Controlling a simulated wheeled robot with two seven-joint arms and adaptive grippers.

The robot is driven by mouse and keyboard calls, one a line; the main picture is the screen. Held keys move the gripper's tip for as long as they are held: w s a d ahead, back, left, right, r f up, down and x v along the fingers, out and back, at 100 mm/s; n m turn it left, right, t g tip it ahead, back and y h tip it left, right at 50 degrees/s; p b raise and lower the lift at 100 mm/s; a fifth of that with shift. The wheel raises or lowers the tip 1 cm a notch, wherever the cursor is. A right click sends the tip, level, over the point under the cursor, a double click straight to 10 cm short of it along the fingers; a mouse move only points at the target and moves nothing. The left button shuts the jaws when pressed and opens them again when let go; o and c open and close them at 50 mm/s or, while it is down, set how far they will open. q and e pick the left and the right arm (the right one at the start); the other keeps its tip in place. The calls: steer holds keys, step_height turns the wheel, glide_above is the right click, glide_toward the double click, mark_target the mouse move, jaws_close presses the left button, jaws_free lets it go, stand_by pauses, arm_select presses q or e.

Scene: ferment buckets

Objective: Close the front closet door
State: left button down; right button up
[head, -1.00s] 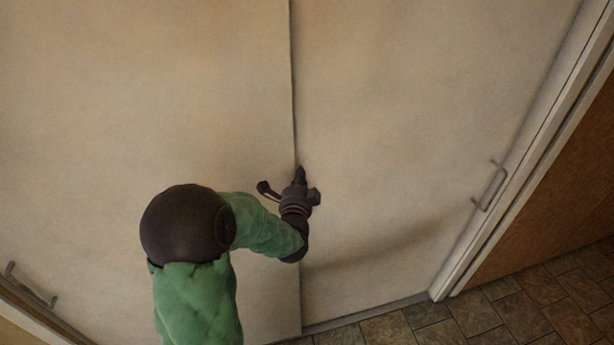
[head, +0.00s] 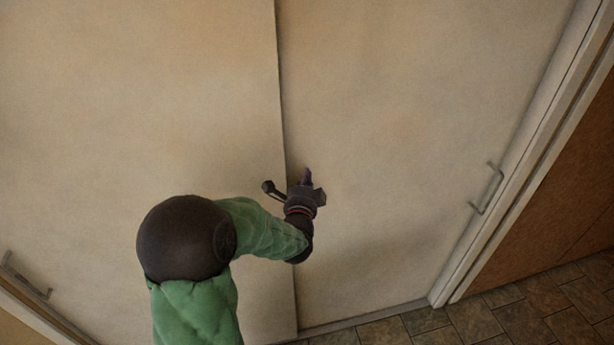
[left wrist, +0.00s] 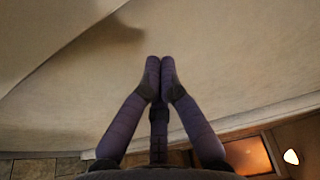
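The closet front shows two pale panels. The left panel (head: 130,120) overlaps the right panel (head: 390,130), and its edge runs down the middle of the head view. The left panel has a metal handle (head: 26,277) near the left jamb. The right panel has a handle (head: 486,188) near the right jamb. My left gripper (head: 306,178) is just right of the left panel's edge, in front of the right panel. In the left wrist view its fingers (left wrist: 160,66) meet at the tips with nothing seen between them. Contact with the panel cannot be told. My right gripper is out of view.
A pale door jamb (head: 510,160) stands on the right, with a brown wooden surface (head: 560,200) beyond it. Brown floor tiles (head: 480,325) lie at the bottom right. The left wrist view shows a bright orange patch (left wrist: 248,155) at its lower right.

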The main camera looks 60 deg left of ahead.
arm_select(q)
steer(key=v, duration=0.7)
steer(key=shift+s+a, duration=0.15)
steer(key=shift+s, duration=0.25)
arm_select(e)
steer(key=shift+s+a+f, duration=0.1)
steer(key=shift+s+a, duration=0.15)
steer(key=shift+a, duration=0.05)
arm_select(q)
steer(key=w+d+f+n+g+h+b, duration=0.1)
steer(key=w+d+f+n+h+b, duration=0.2)
steer(key=d+f, duration=0.5)
steer(key=w+d+f+g+h+b, duration=0.1)
steer(key=w+d+f+h+b, duration=0.2)
steer(key=f, duration=0.9)
steer(key=w+d+f+n+g+h+b, duration=0.15)
steer(key=w+d+f+h, duration=0.35)
steer(key=f, duration=0.6)
steer(key=s+d+f+n+g+h+b, duration=0.2)
steer(key=s+d+f, duration=0.5)
steer(key=d+f, duration=0.5)
steer(key=s+d+f+n+g+h+b, duration=0.3)
steer(key=s+d+f+g, duration=0.3)
steer(key=d+f, duration=0.6)
steer(key=shift+s+f+n+h+b, duration=0.35)
steer(key=shift+s+f+n+h, duration=0.15)
steer(key=shift+s+n+h, duration=0.15)
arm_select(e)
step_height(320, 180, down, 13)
